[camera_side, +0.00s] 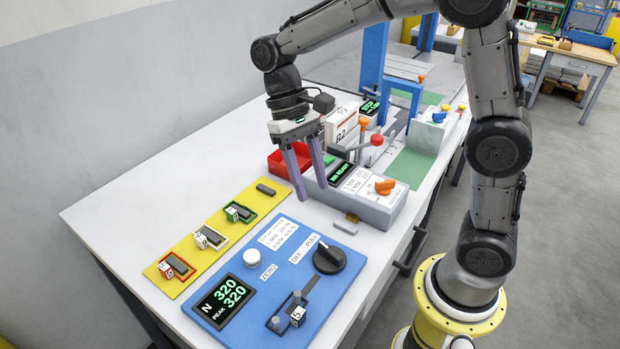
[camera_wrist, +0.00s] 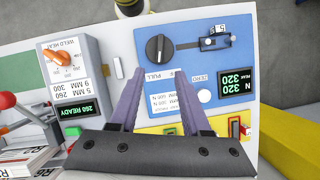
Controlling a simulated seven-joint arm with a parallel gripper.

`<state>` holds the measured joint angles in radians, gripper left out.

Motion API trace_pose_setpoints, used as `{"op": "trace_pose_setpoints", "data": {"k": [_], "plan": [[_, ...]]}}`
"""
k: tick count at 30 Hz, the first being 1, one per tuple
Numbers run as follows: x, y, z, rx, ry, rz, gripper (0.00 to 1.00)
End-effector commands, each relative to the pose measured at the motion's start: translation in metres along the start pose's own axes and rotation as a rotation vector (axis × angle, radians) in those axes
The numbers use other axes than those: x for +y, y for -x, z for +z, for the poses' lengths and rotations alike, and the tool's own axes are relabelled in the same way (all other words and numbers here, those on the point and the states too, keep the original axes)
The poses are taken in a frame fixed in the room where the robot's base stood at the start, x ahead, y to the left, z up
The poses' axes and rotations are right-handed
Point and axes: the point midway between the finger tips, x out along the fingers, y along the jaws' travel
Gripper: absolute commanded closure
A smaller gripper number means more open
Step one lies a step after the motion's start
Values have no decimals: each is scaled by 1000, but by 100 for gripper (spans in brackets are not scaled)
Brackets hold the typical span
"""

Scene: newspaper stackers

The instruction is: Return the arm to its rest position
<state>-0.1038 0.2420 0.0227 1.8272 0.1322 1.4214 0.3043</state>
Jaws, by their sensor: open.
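My gripper (camera_side: 306,172) hangs over the table with its two purple fingers apart and pointing down, above the gap between the blue panel and the grey weld heat box. Nothing shows between the fingers. In the wrist view my gripper (camera_wrist: 157,85) also shows open, with the blue panel (camera_wrist: 215,60) beyond its fingertips. The blue panel (camera_side: 290,262) carries a black knob (camera_side: 328,258), a white button (camera_side: 252,258), a small clamp holding a numbered block (camera_side: 297,315), and a display (camera_side: 226,301) reading 320 and peak 320.
A yellow board (camera_side: 190,283) with several small coloured holders lies left of the blue panel. The table's left part is bare.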

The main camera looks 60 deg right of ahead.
Motion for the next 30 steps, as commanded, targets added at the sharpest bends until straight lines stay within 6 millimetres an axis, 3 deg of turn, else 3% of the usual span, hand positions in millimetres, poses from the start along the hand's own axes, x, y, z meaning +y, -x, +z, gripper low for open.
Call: {"op": "trace_pose_setpoints", "data": {"k": [8, 13, 18, 24, 30], "plan": [[3, 10, 4, 35, -3, -15, 52], [18, 35, 38, 148, -7, -52, 52], [40, 44, 79, 316, 10, -85, 52], [66, 35, 117, 533, 59, -99, 52], [85, 13, 137, 741, 130, -78, 52]]}}
